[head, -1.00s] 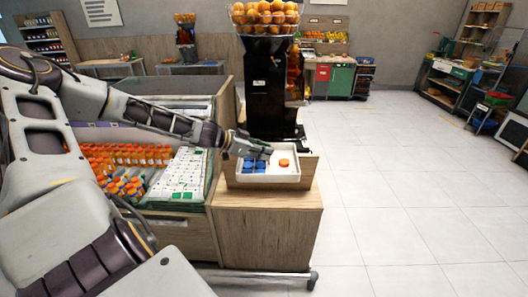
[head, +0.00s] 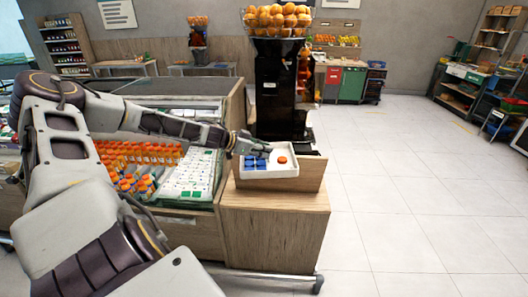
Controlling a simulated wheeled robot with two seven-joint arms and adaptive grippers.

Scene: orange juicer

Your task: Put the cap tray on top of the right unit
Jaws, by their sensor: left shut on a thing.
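The cap tray (head: 278,172) is a white shallow tray with several blue caps on its left side and an orange cap (head: 282,160) on its right. It is at the top of the wooden right unit (head: 274,228), in front of the black juicer. My left gripper (head: 262,149) reaches in from the left and is shut on the tray's far left part. The fingertips are small and partly hidden by the caps. I cannot tell whether the tray rests on the unit or hangs just above it. My right gripper is not in view.
A black juicer (head: 281,90) with oranges on top stands right behind the tray. A refrigerated case with orange-capped bottles (head: 133,155) and white-and-green cartons (head: 190,175) is on the left. The tiled floor (head: 410,190) on the right is clear.

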